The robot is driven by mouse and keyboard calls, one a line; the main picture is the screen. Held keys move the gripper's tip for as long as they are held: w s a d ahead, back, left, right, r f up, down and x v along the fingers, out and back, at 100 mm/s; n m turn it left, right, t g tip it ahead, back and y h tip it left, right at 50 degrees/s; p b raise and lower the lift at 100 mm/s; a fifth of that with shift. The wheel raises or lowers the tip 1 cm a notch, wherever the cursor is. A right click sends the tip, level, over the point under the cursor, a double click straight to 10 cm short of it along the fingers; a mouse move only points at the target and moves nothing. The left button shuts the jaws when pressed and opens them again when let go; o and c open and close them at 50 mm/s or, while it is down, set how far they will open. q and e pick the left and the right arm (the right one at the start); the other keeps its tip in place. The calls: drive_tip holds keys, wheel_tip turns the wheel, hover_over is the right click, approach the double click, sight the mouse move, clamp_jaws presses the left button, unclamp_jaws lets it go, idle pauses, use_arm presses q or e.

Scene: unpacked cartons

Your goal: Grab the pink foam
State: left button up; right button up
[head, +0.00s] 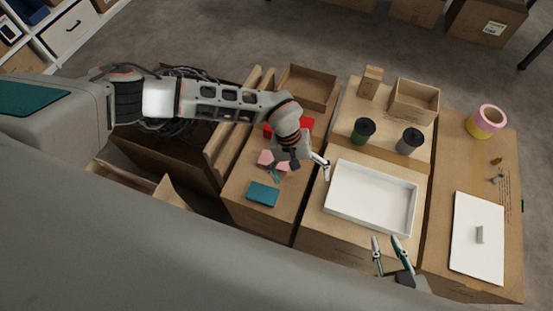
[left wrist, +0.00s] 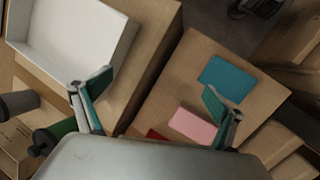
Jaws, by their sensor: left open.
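The pink foam (head: 265,158) lies flat on a carton, between a red piece (head: 270,130) and a teal piece (head: 262,194). In the head view my left gripper (head: 301,171) partly covers it. In the left wrist view the pink foam (left wrist: 191,125) shows beside the right-hand finger, which overlaps its edge. My left gripper (left wrist: 155,100) is open with nothing between its fingers, above the gap between the cartons. My right gripper (head: 387,243) is open and empty, near the front edge of the white tray.
The white tray (head: 334,206) stands on the middle carton. Behind it are a green spool (head: 363,130), a grey spool (head: 409,141) and small boxes. Open cartons stand at left.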

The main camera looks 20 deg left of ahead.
use_arm(q)
drive_tip(key=w+a+m+y, duration=0.1)
drive_tip(key=w+a, duration=0.1)
drive_tip(key=a, duration=0.1)
drive_tip(key=w+a+t+y, duration=0.1)
drive_tip(key=w+a, duration=0.2)
drive_tip(key=w+a+f+m+y, duration=0.1)
drive_tip(key=w+a, duration=0.1)
drive_tip(key=a, duration=0.2)
drive_tip(key=shift+w+m+t+b, duration=0.15)
drive_tip(key=shift+m+t+b, duration=0.15)
drive_tip(key=shift+w+a+f+y+b, duration=0.15)
drive_tip(key=shift+a+f+b, duration=0.1)
drive_tip(key=shift+f, duration=0.3)
drive_tip(key=shift+w+a+f+y+b, duration=0.1)
drive_tip(key=shift+a+f+y, duration=0.1)
drive_tip(key=shift+f, duration=0.3)
drive_tip(key=f, duration=0.1)
drive_tip(key=f+b, duration=0.1)
drive_tip(key=f, duration=0.3)
drive_tip(key=shift+s+f+b, duration=0.25)
drive_tip(key=shift+s+b, duration=0.05)
drive_tip(key=shift+b, duration=0.05)
drive_tip(key=shift+w+r, duration=0.15)
drive_tip(key=shift+c, duration=0.4)
drive_tip(key=c, duration=0.8)
